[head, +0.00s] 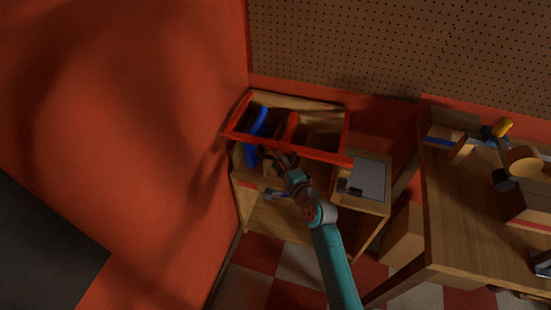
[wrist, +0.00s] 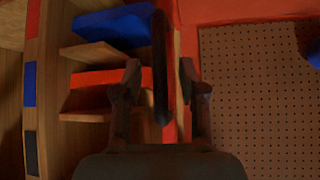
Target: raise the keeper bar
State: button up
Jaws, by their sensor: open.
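A red bar (head: 300,151), which looks like the keeper bar, runs across the front of the wooden slotted rack (head: 240,160). My gripper (head: 277,160) is at the rack's front, at or just below this bar. In the wrist view my gripper (wrist: 160,88) is open. A dark, round-ended bar (wrist: 161,60) lies between its two fingers, with gaps showing on both sides. It is too dark to tell if this is the same bar. Behind it are a blue panel (wrist: 112,25) and a red panel (wrist: 105,78) in the slots.
Red, blue and black patches mark a wooden strip (wrist: 36,55) in the wrist view. A wooden cabinet with a grey panel (head: 370,178) stands right of the rack. A workbench (head: 460,215) with tools is further right. A red wall (head: 120,120) closes the left.

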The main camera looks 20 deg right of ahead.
jog(key=shift+x, duration=1.2)
grip_shut()
